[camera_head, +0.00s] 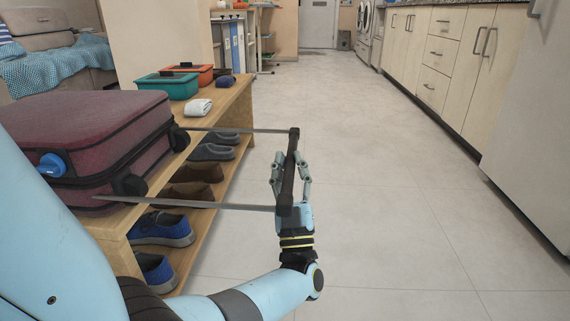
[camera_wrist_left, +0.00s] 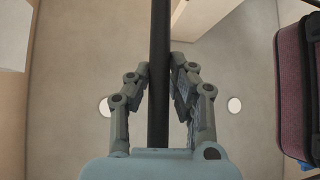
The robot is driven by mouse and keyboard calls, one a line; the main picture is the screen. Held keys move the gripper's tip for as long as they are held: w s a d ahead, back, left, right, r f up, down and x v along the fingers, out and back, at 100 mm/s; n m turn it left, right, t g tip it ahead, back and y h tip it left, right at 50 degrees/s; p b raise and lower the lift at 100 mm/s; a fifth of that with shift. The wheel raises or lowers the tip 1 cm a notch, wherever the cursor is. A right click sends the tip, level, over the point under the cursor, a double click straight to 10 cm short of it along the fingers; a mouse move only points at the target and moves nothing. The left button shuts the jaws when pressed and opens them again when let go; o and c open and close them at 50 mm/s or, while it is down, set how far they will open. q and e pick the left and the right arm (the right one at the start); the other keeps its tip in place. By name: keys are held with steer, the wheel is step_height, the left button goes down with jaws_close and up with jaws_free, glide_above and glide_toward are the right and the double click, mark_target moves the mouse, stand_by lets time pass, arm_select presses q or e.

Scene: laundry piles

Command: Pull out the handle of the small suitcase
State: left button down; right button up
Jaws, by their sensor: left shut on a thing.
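The small suitcase (camera_head: 90,125) is maroon with black trim and lies flat on a wooden shoe bench. Its handle (camera_head: 292,165) stands out to the right, with two thin metal rods (camera_head: 235,130) running from the suitcase to a black crossbar. My left gripper (camera_head: 291,158) is shut on the black crossbar, above the floor beside the bench. In the left wrist view the crossbar (camera_wrist_left: 159,60) runs between my left fingers (camera_wrist_left: 159,85). The suitcase's edge (camera_wrist_left: 293,90) shows at the right there. My right gripper is not in view.
The bench (camera_head: 225,105) also bears a green basket (camera_head: 166,88), an orange box (camera_head: 205,76) and a white folded cloth (camera_head: 198,107). Several shoes sit on its lower shelves, including a blue one (camera_head: 163,229). Cabinets (camera_head: 440,55) line the right. The floor (camera_head: 400,190) between is clear.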

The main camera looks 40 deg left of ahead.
arm_select(q)
steer(key=shift+w+d, duration=0.1)
steer(key=shift+d, duration=0.1)
steer(key=c, duration=1.2)
jaws_free()
steer(key=shift+w+d, duration=0.1)
steer(key=shift+d, duration=0.05)
steer(key=shift+v, duration=6)
